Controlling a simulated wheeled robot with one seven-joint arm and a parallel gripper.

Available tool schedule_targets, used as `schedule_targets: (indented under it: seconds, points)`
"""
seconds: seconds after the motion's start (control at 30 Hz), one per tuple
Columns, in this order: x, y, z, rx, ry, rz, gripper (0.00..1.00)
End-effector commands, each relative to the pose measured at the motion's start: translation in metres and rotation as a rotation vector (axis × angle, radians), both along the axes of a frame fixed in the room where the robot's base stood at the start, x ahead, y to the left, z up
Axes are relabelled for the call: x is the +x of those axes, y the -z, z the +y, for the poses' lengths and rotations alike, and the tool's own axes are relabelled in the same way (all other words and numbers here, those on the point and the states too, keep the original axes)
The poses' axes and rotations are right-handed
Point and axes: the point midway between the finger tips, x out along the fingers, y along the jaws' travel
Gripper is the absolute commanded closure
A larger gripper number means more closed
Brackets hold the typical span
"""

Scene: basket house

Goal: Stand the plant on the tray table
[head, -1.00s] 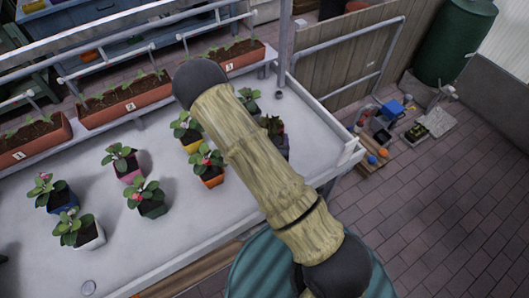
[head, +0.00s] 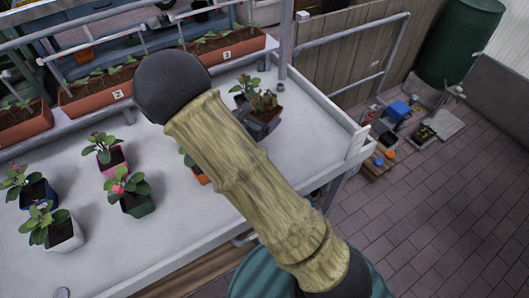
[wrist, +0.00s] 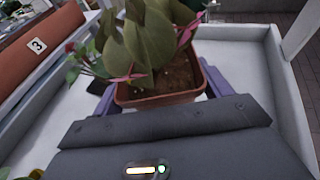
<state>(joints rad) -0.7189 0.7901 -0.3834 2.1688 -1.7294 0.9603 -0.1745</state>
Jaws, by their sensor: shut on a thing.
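The plant (wrist: 160,45) has broad green leaves with pink-red tips and grows in a square terracotta-brown pot (wrist: 158,95). My gripper (wrist: 158,86) is shut on this pot, one purple finger on each side. In the head view the held plant (head: 266,102) shows just past my arm, over the right end of the white tray table (head: 318,128). The pot looks roughly upright. My arm and gripper body hide its lower part, so I cannot tell whether it touches the table.
Several potted plants stand on the left part of the table, including one in a green pot (head: 136,204) and one in a white pot (head: 65,234). Another leafy plant is close behind the held one. Long planters (head: 118,95) line the back. The table's right end is clear.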

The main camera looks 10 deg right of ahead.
Motion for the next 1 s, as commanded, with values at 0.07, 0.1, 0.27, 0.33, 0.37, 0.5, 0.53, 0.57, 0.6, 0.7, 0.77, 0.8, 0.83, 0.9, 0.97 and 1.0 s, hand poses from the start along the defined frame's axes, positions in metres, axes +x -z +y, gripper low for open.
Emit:
schedule_targets:
  seconds: [0.07, 0.1, 0.27, 0.33, 0.37, 0.5, 0.53, 0.57, 0.6, 0.7, 0.77, 0.8, 0.83, 0.9, 0.97, 1.0]
  points:
    - [0.000, -0.001, 0.000, -0.001, 0.003, -0.002, 0.54]
    - [0.000, -0.001, 0.000, -0.001, 0.003, -0.001, 0.54]
    - [0.000, -0.001, 0.000, -0.002, 0.003, -0.001, 0.54]
    - [0.000, 0.002, -0.001, -0.003, 0.003, 0.000, 0.54]
    - [0.000, 0.004, -0.001, -0.003, 0.002, 0.001, 0.54]
    - [-0.001, 0.025, -0.001, -0.006, 0.003, 0.003, 0.54]
    - [-0.001, 0.030, -0.001, -0.006, 0.003, 0.003, 0.54]
    - [0.000, 0.036, -0.001, -0.006, 0.002, 0.003, 0.54]
    - [0.000, 0.042, -0.001, -0.006, 0.003, 0.002, 0.54]
    - [0.000, 0.054, -0.001, -0.004, 0.001, 0.000, 0.54]
    - [0.000, 0.057, -0.001, -0.003, 0.002, -0.001, 0.54]
    - [0.000, 0.057, -0.001, -0.003, 0.002, -0.002, 0.54]
    - [0.000, 0.057, -0.001, -0.003, 0.002, -0.002, 0.54]
    - [0.000, 0.057, -0.001, -0.002, 0.002, -0.002, 0.54]
    - [0.000, 0.057, -0.001, -0.002, 0.002, -0.002, 0.54]
    - [0.000, 0.057, -0.001, -0.002, 0.002, -0.002, 0.54]
